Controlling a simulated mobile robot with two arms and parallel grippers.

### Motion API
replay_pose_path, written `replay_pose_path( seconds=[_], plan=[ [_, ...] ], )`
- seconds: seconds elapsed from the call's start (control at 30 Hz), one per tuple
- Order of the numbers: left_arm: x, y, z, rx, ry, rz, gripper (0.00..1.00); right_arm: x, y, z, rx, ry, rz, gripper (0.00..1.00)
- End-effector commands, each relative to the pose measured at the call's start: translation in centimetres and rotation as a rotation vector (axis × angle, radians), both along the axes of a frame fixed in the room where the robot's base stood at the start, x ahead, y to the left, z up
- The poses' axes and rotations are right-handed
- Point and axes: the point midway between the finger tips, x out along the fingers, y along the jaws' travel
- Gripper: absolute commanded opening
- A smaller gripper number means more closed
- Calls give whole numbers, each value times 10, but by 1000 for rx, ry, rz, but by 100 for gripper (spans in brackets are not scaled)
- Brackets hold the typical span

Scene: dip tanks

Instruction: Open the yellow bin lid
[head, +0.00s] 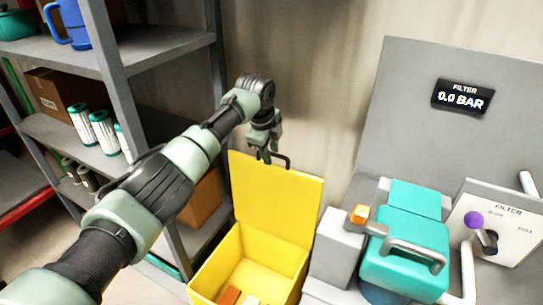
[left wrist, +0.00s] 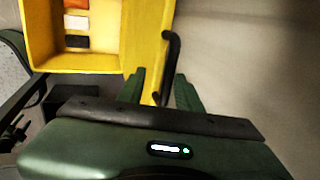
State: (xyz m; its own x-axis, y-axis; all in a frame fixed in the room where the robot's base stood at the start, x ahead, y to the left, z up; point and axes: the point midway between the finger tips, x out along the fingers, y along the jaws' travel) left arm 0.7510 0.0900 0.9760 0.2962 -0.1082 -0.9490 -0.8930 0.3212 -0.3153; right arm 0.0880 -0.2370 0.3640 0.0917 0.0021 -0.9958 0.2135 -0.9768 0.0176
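The yellow bin (head: 208,272) stands on the floor at the bottom centre of the head view. Its lid (head: 275,200) is up, standing roughly upright at the bin's back. A black handle (head: 284,160) sits at the lid's top edge and also shows in the left wrist view (left wrist: 171,62). My left gripper (head: 266,156) is at the lid's top edge, beside the handle. In the left wrist view its two fingers (left wrist: 160,90) are apart, with the lid edge and handle end between them; a gap shows beside the right finger. My right gripper is not in view.
Inside the bin lie several small blocks (left wrist: 77,22), orange, white and black. Grey shelving (head: 160,42) with cans and boxes stands at left. A teal filter unit (head: 405,255) with an orange-tipped lever and a panel with a purple knob (head: 474,219) stands close at right.

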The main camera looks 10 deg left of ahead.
Motion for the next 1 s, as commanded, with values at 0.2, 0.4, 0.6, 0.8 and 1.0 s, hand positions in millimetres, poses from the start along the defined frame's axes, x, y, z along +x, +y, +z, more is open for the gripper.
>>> replay_pose_path(
  seconds=[0.2, 0.4, 0.6, 0.8, 1.0],
  plan=[
    [-9, 5, 34, 0, -4, 3, 34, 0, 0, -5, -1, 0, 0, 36],
    [-14, 7, 47, 0, -2, 3, 34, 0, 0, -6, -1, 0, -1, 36],
    [-14, 7, 48, 0, -2, 3, 34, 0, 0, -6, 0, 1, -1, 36],
    [-19, 3, 35, -7, 9, 10, 34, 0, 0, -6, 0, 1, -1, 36],
    [-51, -20, -32, -67, 55, 76, 34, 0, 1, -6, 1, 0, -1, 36]
  ],
)
